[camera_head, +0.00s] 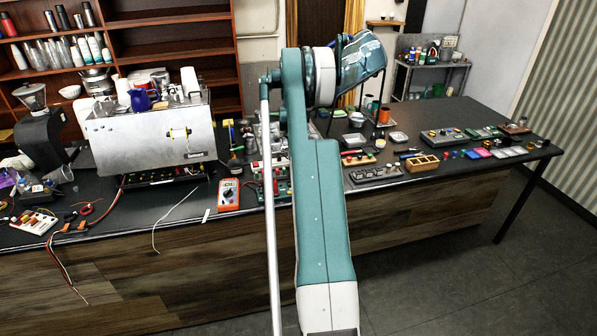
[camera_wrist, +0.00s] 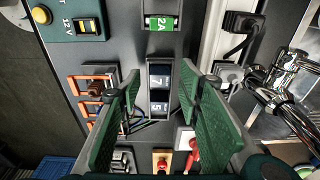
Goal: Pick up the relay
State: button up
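In the wrist view my gripper (camera_wrist: 160,82) is open, its two green ribbed fingers apart with nothing held between them. Between and beyond the fingers a dark block with white digits (camera_wrist: 159,78) sits in a grey frame on the panel. I cannot tell whether this block is the relay; no part is clearly marked as one. A green 2A part (camera_wrist: 159,23) sits above it. Orange-framed sockets (camera_wrist: 97,82) are left of the left finger. In the head view my raised arm hides the gripper and part of the bench behind it.
The panel also has a 12 V switch (camera_wrist: 88,27), a yellow button (camera_wrist: 41,15) and a red connector (camera_wrist: 193,157). A black cable (camera_wrist: 240,25) and chrome fittings (camera_wrist: 285,75) are close on the right. In the head view a brewer (camera_head: 150,140) and an orange meter (camera_head: 229,194) stand left of my arm.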

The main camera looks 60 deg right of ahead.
jog(key=shift+c, duration=0.3)
jog(key=c, duration=0.9)
jog(key=shift+o, duration=0.2)
jog(key=shift+r, duration=0.1)
notch_tip(320, 180, up, 10)
jog(key=shift+b, duration=0.3)
jog(key=w+a+f+b, duration=0.1)
jog(key=w+a, duration=0.1)
jog(key=a, duration=0.7)
jog(key=w+a+b, duration=0.1)
jog(key=w+a, duration=0.1)
jog(key=a, duration=0.7)
jog(key=shift+f, duration=0.35)
jog(key=shift+a, duration=0.1)
